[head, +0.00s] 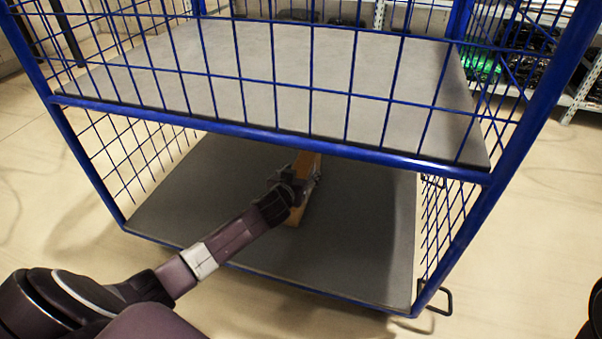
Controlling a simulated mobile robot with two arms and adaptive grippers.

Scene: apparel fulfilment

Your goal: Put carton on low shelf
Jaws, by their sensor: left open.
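The carton (299,214) is a brown box on the grey low shelf (352,255) of a blue wire cage trolley, near the middle of that shelf. The blue front bar of the upper shelf hides its top part. My left arm reaches in from the lower left, under that bar. My left gripper (306,181) is open at the carton, with its fingers partly hidden against it. I cannot tell whether the fingers touch the carton. My right gripper is not in view.
The upper shelf (290,75) is grey and empty behind blue wire mesh. The blue front bar (270,137) runs close above my left arm. The low shelf is bare around the carton. Storage racks (585,85) stand at the back right.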

